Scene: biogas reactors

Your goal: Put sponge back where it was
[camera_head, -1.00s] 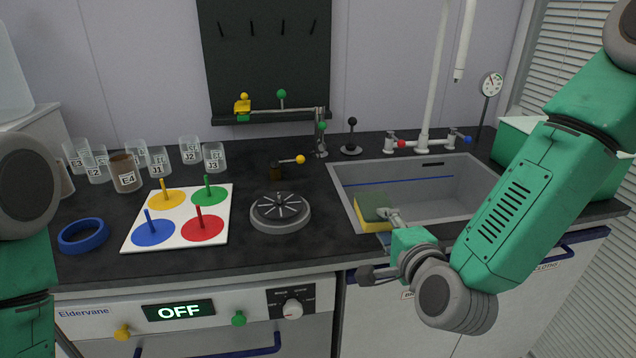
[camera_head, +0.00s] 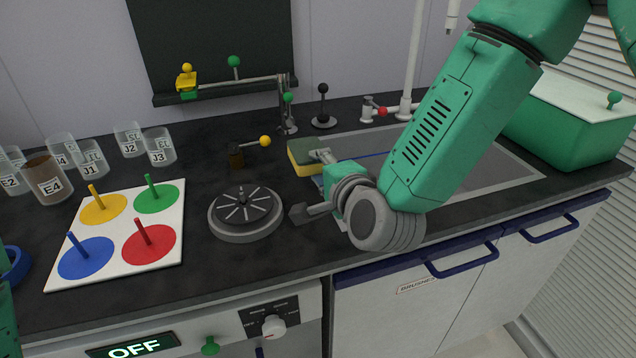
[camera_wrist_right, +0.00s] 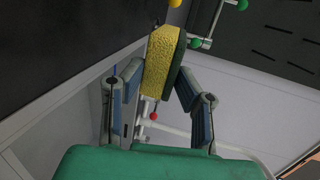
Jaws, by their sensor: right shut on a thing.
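The sponge (camera_head: 304,160), yellow with a dark green layer, is held at the tips of my right gripper (camera_head: 322,158). It is at the sink's (camera_head: 505,182) left rim, seemingly raised above it; the exact height is hard to judge. In the right wrist view the sponge (camera_wrist_right: 160,62) shows its yellow face between the two fingers of the right gripper (camera_wrist_right: 163,92). My right forearm hides much of the sink basin. My left gripper is out of view; only a sliver of green arm shows at the lower left.
A round grey burner-like disc (camera_head: 246,212) and a white board with coloured discs (camera_head: 120,230) lie left of the sponge. A black fixture with a yellow knob (camera_head: 250,148) stands close by. A faucet (camera_head: 408,70) rises behind the sink. Labelled beakers (camera_head: 90,158) stand at left.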

